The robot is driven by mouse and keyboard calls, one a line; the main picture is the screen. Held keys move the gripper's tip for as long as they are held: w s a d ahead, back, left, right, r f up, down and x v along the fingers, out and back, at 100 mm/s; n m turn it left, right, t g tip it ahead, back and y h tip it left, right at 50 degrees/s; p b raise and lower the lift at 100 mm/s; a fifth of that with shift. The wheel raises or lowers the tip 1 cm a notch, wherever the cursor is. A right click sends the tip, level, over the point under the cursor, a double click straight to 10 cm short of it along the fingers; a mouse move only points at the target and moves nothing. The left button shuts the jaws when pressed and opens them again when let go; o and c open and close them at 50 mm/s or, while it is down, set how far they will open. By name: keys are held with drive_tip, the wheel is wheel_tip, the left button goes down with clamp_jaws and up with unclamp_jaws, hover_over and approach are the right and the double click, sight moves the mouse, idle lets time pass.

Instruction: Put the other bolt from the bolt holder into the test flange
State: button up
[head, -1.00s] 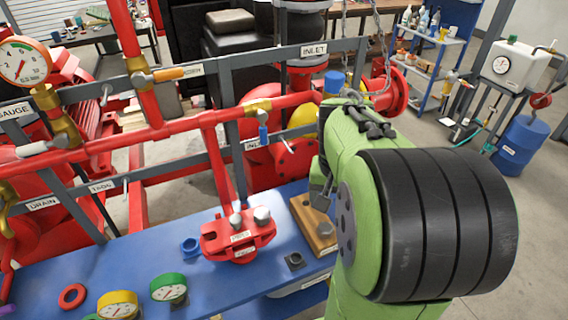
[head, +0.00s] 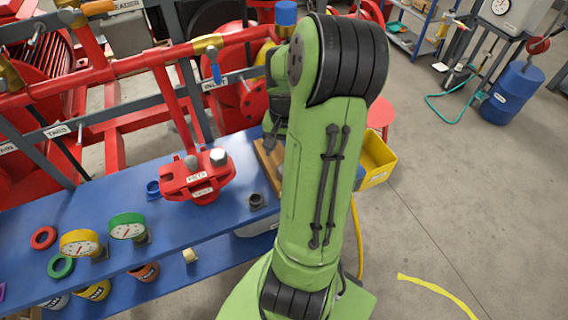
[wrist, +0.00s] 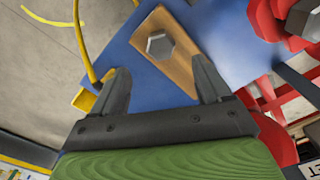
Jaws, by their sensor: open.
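The bolt holder is a wooden block (wrist: 181,66) with one grey hex-headed bolt (wrist: 160,44) standing in it, seen in the wrist view. My gripper (wrist: 161,68) is open and empty, its two fingers pointing toward the block, with the bolt head ahead between them and apart from them. In the head view the holder (head: 267,160) is mostly hidden behind my arm. The red test flange (head: 197,184) sits on the blue bench to its left, with a bright bolt head (head: 218,156) and a smaller grey piece (head: 191,161) on top. The flange also shows at the wrist view's top right (wrist: 262,20).
The blue bench (head: 100,205) carries a dark square fitting (head: 256,200), gauges (head: 80,242), rings and a blue collar (head: 153,188). Red pipes (head: 130,65) stand behind it. A yellow bin (head: 376,160) stands to the right. Open floor lies further right.

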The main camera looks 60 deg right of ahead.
wheel_tip(320, 180, down, 8)
drive_tip(key=shift+r+b, duration=0.1)
drive_tip(key=shift+b, duration=0.6)
drive_tip(key=c, duration=1.1)
drive_tip(key=o, duration=0.4)
drive_tip(key=c, duration=0.5)
drive_tip(key=shift+o, duration=0.2)
drive_tip(key=shift+r+p, duration=3.1)
drive_tip(key=shift+r, duration=0.5)
drive_tip(key=shift+a+f, duration=0.1)
drive_tip(key=shift+f, duration=0.05)
